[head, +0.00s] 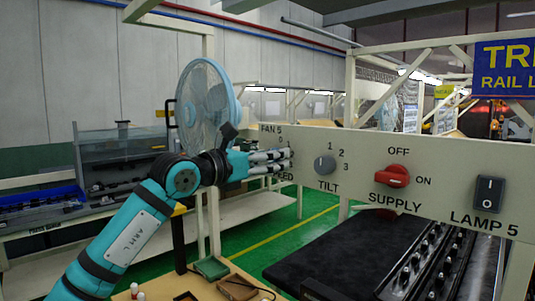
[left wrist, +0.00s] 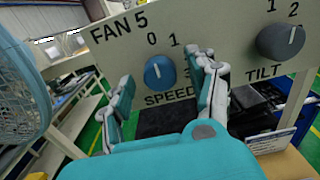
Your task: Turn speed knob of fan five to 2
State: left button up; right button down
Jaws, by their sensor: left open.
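The blue speed knob (left wrist: 160,72) of fan five is on the cream panel (left wrist: 210,20), under the FAN 5 label, in the left wrist view. A small pale mark on its face appears to point up, toward the 0. The 0, 1 and 3 show around it; the 2 is not clearly visible. My left gripper (left wrist: 165,82) is open, with its fingers on either side of the knob in the picture; I cannot tell whether they touch it. In the head view my left gripper (head: 286,160) is at the panel's left end and hides the knob. My right gripper is not in view.
Right of the speed knob are the grey tilt knob (head: 325,165), the red supply switch (head: 391,176) and the lamp 5 rocker (head: 489,190). The teal fan (head: 205,90) stands behind the panel's left end. A dark mat and black rails lie below the panel.

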pick_arm(q)
jog(key=shift+c, duration=0.2)
jog(key=c, duration=1.1)
jog(key=shift+m+b, duration=3.1)
jog(key=shift+m, duration=4.8)
jog(key=shift+f, duration=0.1)
jog(key=o, duration=1.1)
